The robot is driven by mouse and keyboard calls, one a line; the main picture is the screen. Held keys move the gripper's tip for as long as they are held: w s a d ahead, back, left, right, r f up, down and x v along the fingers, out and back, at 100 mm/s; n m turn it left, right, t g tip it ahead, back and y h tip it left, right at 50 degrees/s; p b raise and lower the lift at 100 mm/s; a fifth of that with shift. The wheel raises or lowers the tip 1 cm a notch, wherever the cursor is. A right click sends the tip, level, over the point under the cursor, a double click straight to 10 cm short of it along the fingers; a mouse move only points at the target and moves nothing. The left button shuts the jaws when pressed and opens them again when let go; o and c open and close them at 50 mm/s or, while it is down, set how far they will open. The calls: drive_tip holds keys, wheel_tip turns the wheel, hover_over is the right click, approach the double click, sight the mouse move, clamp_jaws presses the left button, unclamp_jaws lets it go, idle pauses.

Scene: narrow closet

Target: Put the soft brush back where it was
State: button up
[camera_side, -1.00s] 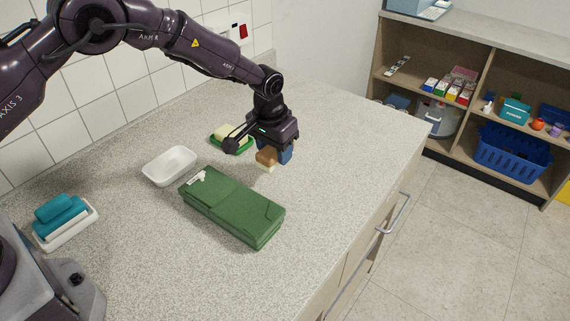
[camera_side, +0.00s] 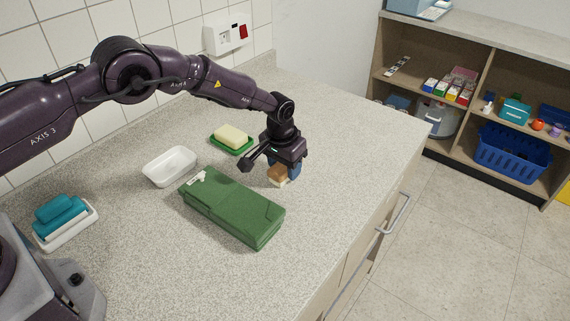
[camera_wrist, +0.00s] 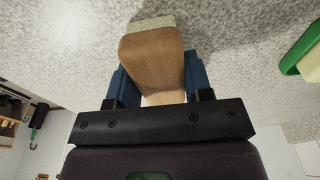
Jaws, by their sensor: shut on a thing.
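The soft brush (camera_side: 278,174) has a brown wooden back and pale bristles. My gripper (camera_side: 285,168) is shut on it, and the brush hangs at or just above the counter, right of the green case; I cannot tell if it touches. In the wrist view the wooden back of the brush (camera_wrist: 153,55) sits between the blue fingers of my gripper (camera_wrist: 155,85), with a strip of bristles at its far end. A white tray (camera_side: 169,166) stands empty left of the gripper. A white tray (camera_side: 72,231) at the far left holds a teal brush or sponge (camera_side: 60,211).
A green folded case (camera_side: 232,207) lies close to the brush on its left. A green dish (camera_side: 232,147) with a yellow block (camera_side: 232,136) is behind; the dish also edges into the wrist view (camera_wrist: 297,50). The counter to the right is clear up to its front edge.

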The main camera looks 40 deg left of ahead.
drive_tip(key=o, duration=0.9)
wheel_tip(320, 180, up, 13)
drive_tip(key=s, duration=0.2)
wheel_tip(320, 180, up, 9)
hover_over(281, 166)
drive_tip(key=s+a, duration=0.2)
drive_tip(key=s, duration=0.1)
drive_tip(key=s+a+r+t, duration=0.2)
drive_tip(key=s+a+r, duration=0.2)
drive_tip(key=s+r, duration=0.55)
drive_tip(key=s+a+r+t, duration=0.1)
drive_tip(key=s+a, duration=0.1)
drive_tip(key=s, duration=0.9)
drive_tip(key=s+a+r+t, duration=0.1)
drive_tip(key=s+a, duration=0.1)
drive_tip(key=s, duration=0.9)
drive_tip(key=shift+s+r, duration=0.2)
drive_tip(key=shift+r, duration=0.15)
